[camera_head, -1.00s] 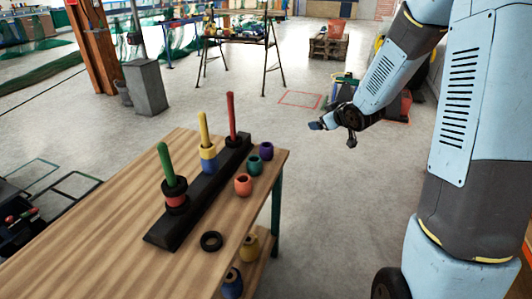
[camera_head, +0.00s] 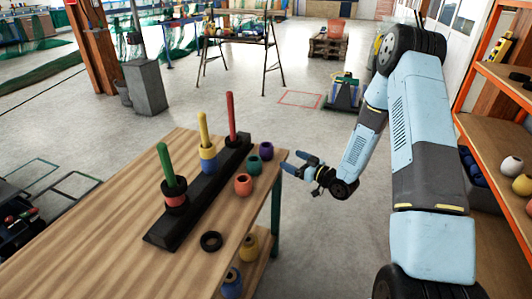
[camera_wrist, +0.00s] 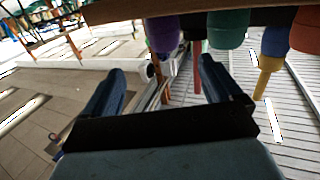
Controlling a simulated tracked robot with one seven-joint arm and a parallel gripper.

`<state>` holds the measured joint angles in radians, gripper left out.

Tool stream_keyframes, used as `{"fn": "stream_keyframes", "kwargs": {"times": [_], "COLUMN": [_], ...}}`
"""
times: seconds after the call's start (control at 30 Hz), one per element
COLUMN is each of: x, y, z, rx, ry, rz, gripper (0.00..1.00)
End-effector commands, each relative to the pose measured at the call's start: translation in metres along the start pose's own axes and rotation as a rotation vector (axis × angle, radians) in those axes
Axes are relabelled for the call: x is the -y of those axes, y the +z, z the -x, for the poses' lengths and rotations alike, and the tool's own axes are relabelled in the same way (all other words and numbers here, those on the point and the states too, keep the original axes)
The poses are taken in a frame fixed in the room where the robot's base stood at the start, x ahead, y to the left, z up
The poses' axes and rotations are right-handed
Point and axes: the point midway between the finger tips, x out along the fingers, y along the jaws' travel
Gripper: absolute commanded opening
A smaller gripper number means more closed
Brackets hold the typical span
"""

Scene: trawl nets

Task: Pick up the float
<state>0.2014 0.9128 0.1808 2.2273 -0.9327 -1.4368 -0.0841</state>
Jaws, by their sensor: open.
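Three loose floats stand on the wooden table near its right edge: a coral one (camera_head: 243,184), a teal one (camera_head: 253,165) and a purple one (camera_head: 266,151). My gripper (camera_head: 297,162) is open and empty, just off the table's right edge, with its fingers pointing left toward the floats. It touches none of them. The wrist view appears upside down. There the purple float (camera_wrist: 164,36) lies ahead, roughly between the two fingers, with the teal float (camera_wrist: 228,30) to its right and the coral float (camera_wrist: 306,30) farther right.
A black ring (camera_head: 211,241) lies on the table. A yellow float (camera_head: 249,247) and a blue float (camera_head: 232,282) sit below the tabletop. Shelves (camera_head: 500,115) stand at right.

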Motion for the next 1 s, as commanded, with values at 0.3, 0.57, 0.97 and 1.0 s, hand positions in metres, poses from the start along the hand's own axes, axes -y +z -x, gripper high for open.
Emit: {"fn": "stream_keyframes", "kwargs": {"times": [0.3, 0.57, 0.97, 1.0], "x": [0.003, 0.003, 0.006, 0.007], "y": [0.002, 0.001, 0.0, 0.0], "z": [-0.036, -0.076, -0.101, -0.106], "rx": [-0.016, -0.015, -0.015, -0.015], "ry": [-0.007, -0.007, -0.007, -0.007], "rz": [-0.006, -0.006, -0.006, -0.006], "gripper": [0.92, 0.92, 0.92, 0.92]}}
